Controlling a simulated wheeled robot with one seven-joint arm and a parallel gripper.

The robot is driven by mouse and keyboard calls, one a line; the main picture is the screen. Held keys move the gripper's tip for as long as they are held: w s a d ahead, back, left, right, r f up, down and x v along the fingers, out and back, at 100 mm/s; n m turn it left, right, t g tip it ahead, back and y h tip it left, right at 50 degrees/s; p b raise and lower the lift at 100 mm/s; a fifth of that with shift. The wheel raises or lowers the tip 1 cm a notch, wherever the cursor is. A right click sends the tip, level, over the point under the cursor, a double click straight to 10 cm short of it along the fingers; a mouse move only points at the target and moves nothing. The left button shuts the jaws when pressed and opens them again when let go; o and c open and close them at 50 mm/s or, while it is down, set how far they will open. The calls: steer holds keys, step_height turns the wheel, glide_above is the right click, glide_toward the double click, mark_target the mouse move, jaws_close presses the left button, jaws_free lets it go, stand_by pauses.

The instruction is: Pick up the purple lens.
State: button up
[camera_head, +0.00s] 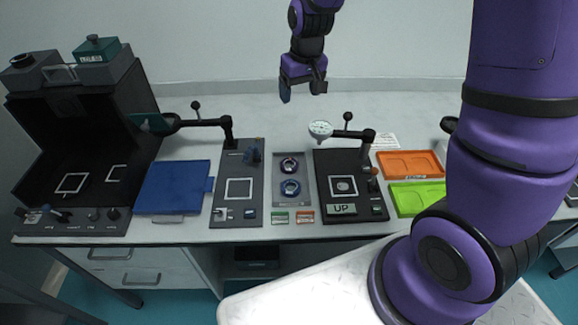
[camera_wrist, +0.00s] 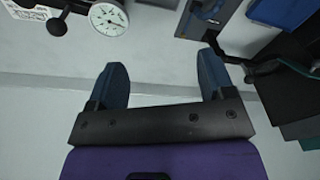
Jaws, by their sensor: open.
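The purple lens (camera_head: 289,166) looks like a small ring with a purple-pink rim. It sits in the upper spot of a narrow grey tray (camera_head: 306,203) near the middle of the table. A blue-rimmed lens (camera_head: 290,188) sits just below it in the same tray. My gripper (camera_head: 303,92) is open and empty, high above and behind the tray. The wrist view shows its two dark fingers spread wide (camera_wrist: 163,70) over bare table surface and the wall. I cannot make out the purple lens in the wrist view.
A dial gauge (camera_head: 320,130) on a stand arm is right of the tray, above a black "UP" station (camera_head: 327,208). A black station (camera_head: 228,215) with a post stands left. A blue tray (camera_head: 172,187), orange tray (camera_head: 407,156) and green tray (camera_head: 437,196) lie farther out.

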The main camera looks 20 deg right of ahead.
steer(key=g, duration=0.2)
glide_above(289, 163)
step_height(289, 163, down, 16)
steer(key=shift+h, duration=0.3)
steer(key=shift+f, duration=6)
steer(key=c, duration=0.7)
